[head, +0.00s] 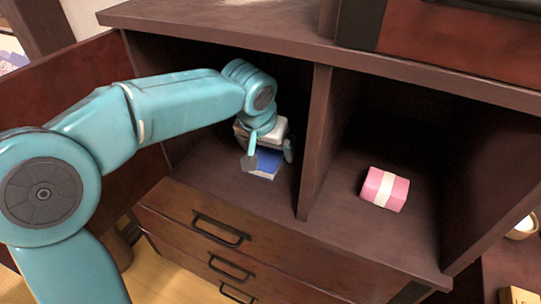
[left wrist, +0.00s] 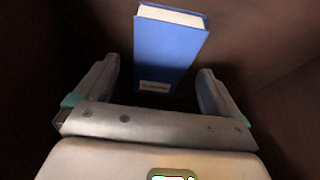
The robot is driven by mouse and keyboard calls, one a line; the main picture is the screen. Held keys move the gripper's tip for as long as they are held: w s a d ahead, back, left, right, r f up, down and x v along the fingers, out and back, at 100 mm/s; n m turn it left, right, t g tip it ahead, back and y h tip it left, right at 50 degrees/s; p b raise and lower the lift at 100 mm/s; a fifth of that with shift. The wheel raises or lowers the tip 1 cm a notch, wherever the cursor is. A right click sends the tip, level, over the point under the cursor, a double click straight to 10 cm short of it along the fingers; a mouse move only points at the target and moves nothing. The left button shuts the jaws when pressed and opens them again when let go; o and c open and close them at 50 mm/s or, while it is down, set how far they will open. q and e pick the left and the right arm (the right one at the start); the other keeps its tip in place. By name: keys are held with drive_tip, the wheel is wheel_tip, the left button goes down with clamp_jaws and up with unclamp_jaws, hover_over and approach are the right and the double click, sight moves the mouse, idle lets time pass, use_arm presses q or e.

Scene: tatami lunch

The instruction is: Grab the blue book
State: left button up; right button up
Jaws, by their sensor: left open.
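The blue book (head: 267,164) is in the left compartment of the dark wooden cabinet, partly hidden behind my left gripper in the head view. In the left wrist view the blue book (left wrist: 168,50) stands ahead of the gripper, its pale page edge at the top and a small label low on its cover. My left gripper (head: 268,157) reaches into that compartment. In the left wrist view its open fingers (left wrist: 158,88) are on either side of the book's lower end. Whether they touch it I cannot tell. My right gripper is not in view.
A wooden divider (head: 314,140) separates the compartments. A pink box with a white band (head: 384,188) sits in the right compartment. Drawers with black handles (head: 220,230) are below. The cabinet top (head: 230,22) overhangs my arm, and an open door (head: 60,85) stands at left.

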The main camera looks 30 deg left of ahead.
use_arm(q)
drive_tip(key=shift+w+f, duration=0.1)
drive_tip(key=shift+f, duration=0.65)
drive_tip(key=shift+w+a+f, duration=0.1)
drive_tip(key=shift+w+f, duration=0.15)
drive_tip(key=shift+w, duration=0.05)
drive_tip(key=shift+s, duration=0.1)
drive_tip(key=c, duration=1.2)
drive_tip(key=shift+r, duration=0.1)
